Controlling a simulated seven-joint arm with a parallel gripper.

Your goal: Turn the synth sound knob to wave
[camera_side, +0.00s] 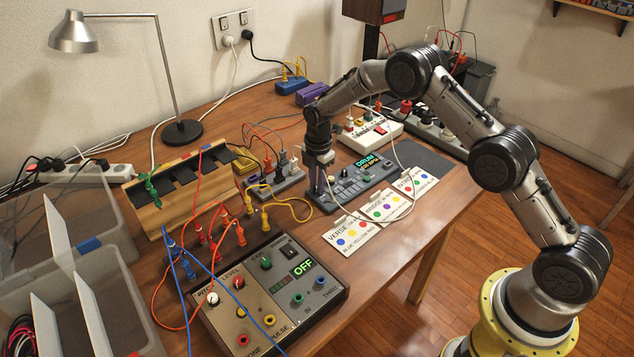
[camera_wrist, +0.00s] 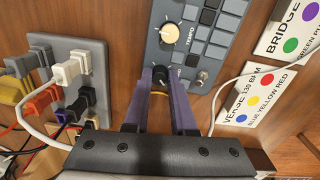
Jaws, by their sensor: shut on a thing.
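The synth (camera_side: 352,186) is a flat grey-blue machine in the middle of the table. Its lit display (camera_side: 368,161) reads DRUM with a second line too small to read surely. In the wrist view the synth (camera_wrist: 207,62) shows a cream tempo knob (camera_wrist: 171,36) and grey pads. My gripper (camera_side: 322,192) points down at the synth's near left end. In the wrist view its purple fingers (camera_wrist: 163,82) are shut on a dark knob (camera_wrist: 163,77) below the tempo knob. The fingers partly hide this knob, and its label and pointer cannot be read.
Song cards (camera_side: 352,236) lie along the table's front edge. A power strip (camera_wrist: 70,75) with several plugs stands left of the fingers. A white cable (camera_wrist: 226,88) runs close to their right. A box with an OFF display (camera_side: 272,298) and patch cables fills the near left.

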